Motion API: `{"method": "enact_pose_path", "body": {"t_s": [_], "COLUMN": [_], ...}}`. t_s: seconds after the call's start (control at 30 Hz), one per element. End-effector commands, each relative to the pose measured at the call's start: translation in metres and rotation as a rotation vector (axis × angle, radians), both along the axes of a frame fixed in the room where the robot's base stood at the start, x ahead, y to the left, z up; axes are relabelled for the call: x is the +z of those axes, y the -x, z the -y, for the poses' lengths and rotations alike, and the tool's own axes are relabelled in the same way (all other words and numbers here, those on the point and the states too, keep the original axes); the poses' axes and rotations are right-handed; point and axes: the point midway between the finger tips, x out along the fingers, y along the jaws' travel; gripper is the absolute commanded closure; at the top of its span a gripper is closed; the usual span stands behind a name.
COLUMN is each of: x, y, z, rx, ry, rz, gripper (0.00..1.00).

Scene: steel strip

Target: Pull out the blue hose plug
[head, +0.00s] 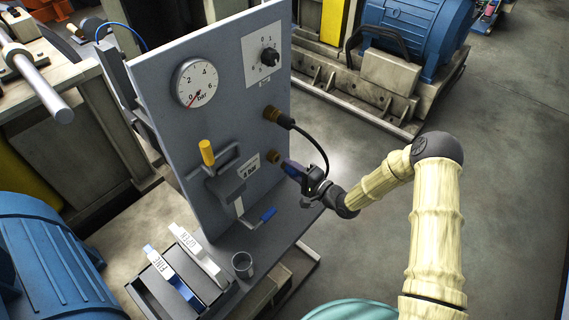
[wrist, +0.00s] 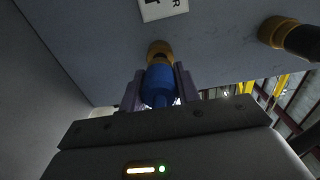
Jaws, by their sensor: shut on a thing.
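The blue hose plug (wrist: 158,86) sits between the two purple-grey fingers of my gripper (wrist: 160,92) in the wrist view. My gripper is shut on it. The plug is in line with the lower brass socket (wrist: 160,50), and its front end overlaps the socket's lower edge. I cannot tell how deep it sits. In the head view my gripper (head: 288,166) points at the lower brass socket (head: 273,157) on the grey panel (head: 225,125), close to it. The fingers hide most of the plug there.
An upper brass socket (head: 271,113) holds a black hose end, and its black hose (head: 318,142) loops down towards my gripper. The panel carries a gauge (head: 196,83), a dial (head: 268,57) and a yellow-handled lever (head: 207,152). A cup (head: 243,265) stands on the shelf below. Floor to the right is clear.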

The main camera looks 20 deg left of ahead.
Motion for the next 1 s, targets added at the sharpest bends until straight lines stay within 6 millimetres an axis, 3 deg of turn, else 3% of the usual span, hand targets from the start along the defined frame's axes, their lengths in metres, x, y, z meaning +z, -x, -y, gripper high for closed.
{"method": "enact_pose_path", "body": {"t_s": [1.0], "x": [0.0], "y": [0.012], "z": [0.029], "rx": [-0.001], "ry": [0.0], "rz": [0.0], "gripper": [1.0]}}
